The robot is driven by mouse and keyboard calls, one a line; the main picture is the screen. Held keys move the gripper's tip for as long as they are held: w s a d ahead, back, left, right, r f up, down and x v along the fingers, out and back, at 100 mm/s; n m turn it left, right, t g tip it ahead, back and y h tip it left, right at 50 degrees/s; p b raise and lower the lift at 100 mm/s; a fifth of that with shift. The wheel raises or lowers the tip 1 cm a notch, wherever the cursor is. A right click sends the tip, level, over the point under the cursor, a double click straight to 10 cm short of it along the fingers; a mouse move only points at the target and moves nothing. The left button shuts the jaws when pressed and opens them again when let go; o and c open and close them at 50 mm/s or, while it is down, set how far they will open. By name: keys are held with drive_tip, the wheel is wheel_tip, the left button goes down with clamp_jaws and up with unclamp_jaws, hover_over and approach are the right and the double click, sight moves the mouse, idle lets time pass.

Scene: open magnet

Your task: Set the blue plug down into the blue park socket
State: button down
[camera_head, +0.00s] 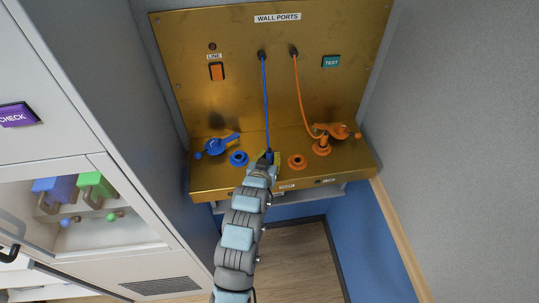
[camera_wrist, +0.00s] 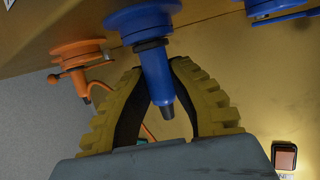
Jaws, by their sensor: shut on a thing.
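The blue plug (camera_wrist: 158,75) is between the two yellow finger pads of my gripper (camera_wrist: 157,105) in the wrist view, which are shut on it. A dark collar rings the plug. Right beyond it, in line with it, is a wide blue flanged part (camera_wrist: 140,18), which looks like a socket on the brass shelf. I cannot tell if the plug is seated in it. In the head view my gripper (camera_head: 266,160) is over the shelf and hides what lies under it. A blue ring socket (camera_head: 238,158) shows empty to its left. The blue cable (camera_head: 265,105) runs up to the wall panel.
An orange ring socket (camera_head: 296,161) is close on the right, with the orange plug (camera_head: 322,146) and an orange lever (camera_head: 345,132) beyond. A blue lever (camera_head: 216,145) is at the left. The brass panel (camera_head: 225,45) stands behind, with an orange switch (camera_head: 217,72) and a TEST button (camera_head: 331,62).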

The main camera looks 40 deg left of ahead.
drive_tip(key=c, duration=1)
unclamp_jaws()
drive_tip(key=shift+c, duration=0.2)
drive_tip(key=v, duration=1.2)
drive_tip(key=shift+w+r, duration=0.1)
drive_tip(key=shift+r, duration=0.05)
